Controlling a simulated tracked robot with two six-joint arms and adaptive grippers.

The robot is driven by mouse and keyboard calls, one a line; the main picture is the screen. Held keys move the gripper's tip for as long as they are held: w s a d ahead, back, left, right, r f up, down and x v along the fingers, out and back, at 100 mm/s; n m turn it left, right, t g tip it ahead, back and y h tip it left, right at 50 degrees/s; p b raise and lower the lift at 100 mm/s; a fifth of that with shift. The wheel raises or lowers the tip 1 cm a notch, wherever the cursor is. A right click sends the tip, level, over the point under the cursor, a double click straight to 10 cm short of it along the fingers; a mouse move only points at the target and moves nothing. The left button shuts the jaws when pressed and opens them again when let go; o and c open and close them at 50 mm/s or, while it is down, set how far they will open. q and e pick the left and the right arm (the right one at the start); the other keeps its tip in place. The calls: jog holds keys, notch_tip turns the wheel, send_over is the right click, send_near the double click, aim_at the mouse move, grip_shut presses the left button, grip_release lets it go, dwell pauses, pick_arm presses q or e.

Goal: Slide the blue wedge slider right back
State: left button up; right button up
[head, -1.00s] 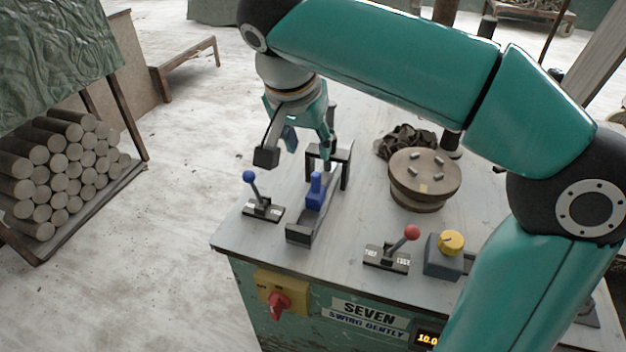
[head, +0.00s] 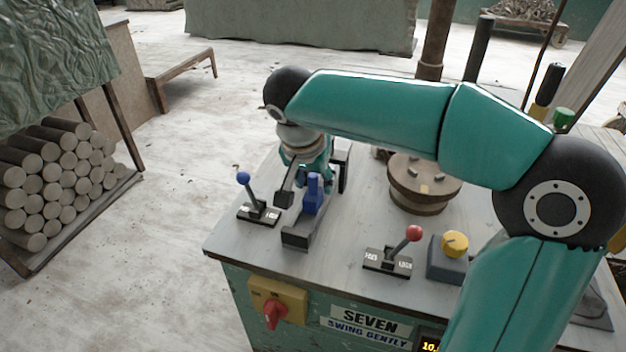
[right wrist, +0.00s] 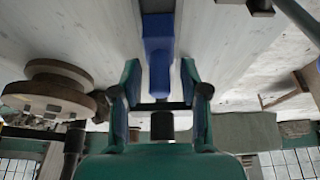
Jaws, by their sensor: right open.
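The blue wedge slider (head: 313,198) sits on a dark track (head: 297,238) with a black frame at its far end, on the work table. My right gripper (head: 303,188) is low over the track, right at the slider. One dark fingertip shows left of the slider; the other is largely hidden behind it. In the right wrist view the blue slider (right wrist: 158,50) lies centred between the two open fingers (right wrist: 160,78), with a gap on each side. My left gripper is not in view.
A blue-knobbed lever (head: 256,205) stands close left of the track. To the right are a red-knobbed lever (head: 398,252), a yellow knob on a grey box (head: 449,258) and a round wooden turntable (head: 423,185). A red switch (head: 274,314) is on the table's front.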

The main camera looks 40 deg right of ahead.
aim_at(320, 180)
grip_shut()
jog(key=shift+w+d+p, duration=0.2)
jog(key=shift+w+d, duration=0.2)
jog(key=shift+d, duration=0.35)
jog(key=shift+w+d+p, duration=0.15)
jog(key=shift+w+d, duration=0.25)
jog(key=shift+d, duration=0.3)
grip_release()
jog(key=shift+s+a+r, duration=0.1)
